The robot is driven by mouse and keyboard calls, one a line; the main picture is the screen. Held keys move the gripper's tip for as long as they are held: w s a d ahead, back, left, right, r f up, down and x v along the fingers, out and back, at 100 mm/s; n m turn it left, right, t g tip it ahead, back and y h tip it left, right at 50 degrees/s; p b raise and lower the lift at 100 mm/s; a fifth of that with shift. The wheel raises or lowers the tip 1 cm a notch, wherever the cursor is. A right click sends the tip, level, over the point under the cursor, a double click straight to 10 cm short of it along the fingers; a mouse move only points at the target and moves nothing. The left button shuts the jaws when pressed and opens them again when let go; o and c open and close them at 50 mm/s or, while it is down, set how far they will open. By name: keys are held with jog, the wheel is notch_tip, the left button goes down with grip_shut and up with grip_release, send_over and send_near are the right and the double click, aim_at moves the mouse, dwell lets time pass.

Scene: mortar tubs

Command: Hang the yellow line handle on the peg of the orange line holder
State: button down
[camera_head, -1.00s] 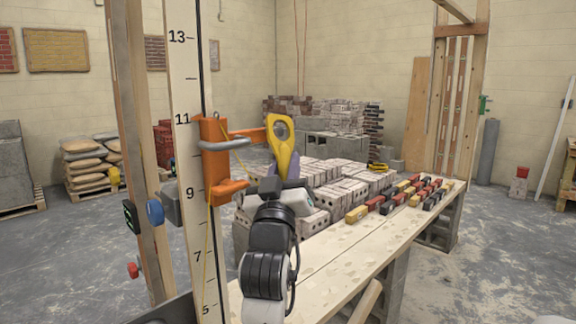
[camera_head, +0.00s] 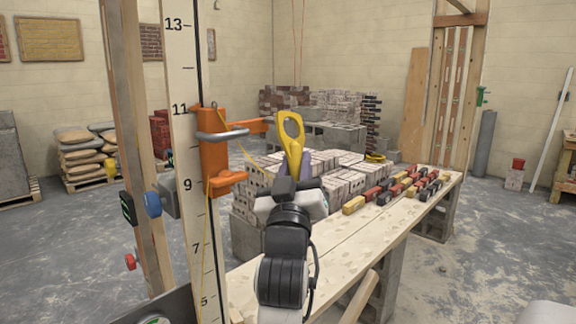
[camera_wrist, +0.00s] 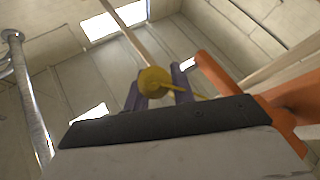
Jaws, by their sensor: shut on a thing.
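The yellow line handle (camera_head: 283,133), a long loop with an opening in its upper part, stands roughly upright in my gripper (camera_head: 293,165). My gripper is shut on its lower end, and in the wrist view the fingers (camera_wrist: 158,92) flank the yellow handle (camera_wrist: 153,78). The orange line holder (camera_head: 214,158) is fixed on the numbered staff to the left. Its orange peg (camera_head: 250,127) points right toward the handle. The handle is just right of the peg's end in the head view, apparently apart from it; depth is hard to judge. Orange holder parts show at right in the wrist view (camera_wrist: 285,98).
A thin yellow line (camera_head: 207,230) hangs down the numbered staff (camera_head: 185,120). A grey bar (camera_head: 222,134) sticks out across the holder. A plank bench (camera_head: 330,245) with several small coloured blocks stands to the right. Pale brick stacks (camera_head: 340,170) are behind my gripper.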

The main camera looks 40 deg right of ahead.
jog(key=shift+s+d+r, duration=0.1)
jog(key=shift+s+d, duration=0.05)
jog(key=shift+s, duration=1.9)
